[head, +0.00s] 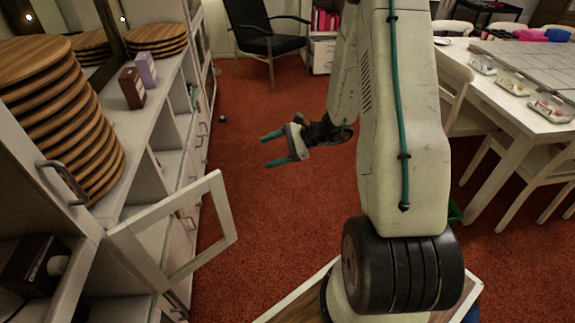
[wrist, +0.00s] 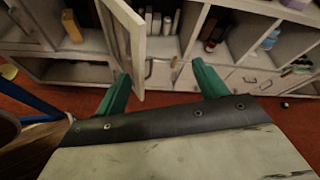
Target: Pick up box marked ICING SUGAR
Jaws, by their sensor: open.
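Two small upright boxes stand side by side on the cabinet top at the left of the head view: a dark brown box (head: 132,88) and a lilac box (head: 146,70). Their lettering is too small to read, so I cannot tell whether either is marked ICING SUGAR. A dark box (head: 35,265) sits in the lower left compartment, its lettering also unclear. My gripper (head: 266,150) has green fingers, spread apart and empty, over the red carpet to the right of the cabinet. The wrist view shows the fingers (wrist: 161,74) apart, facing the cabinet shelves.
A glass-paned cabinet door (head: 185,235) stands open into the aisle. Stacks of round wooden boards (head: 70,110) stand on the cabinet top. A yellow box (wrist: 71,26) and several bottles are on shelves. A white table (head: 530,118) with chairs is at right. Carpet between is clear.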

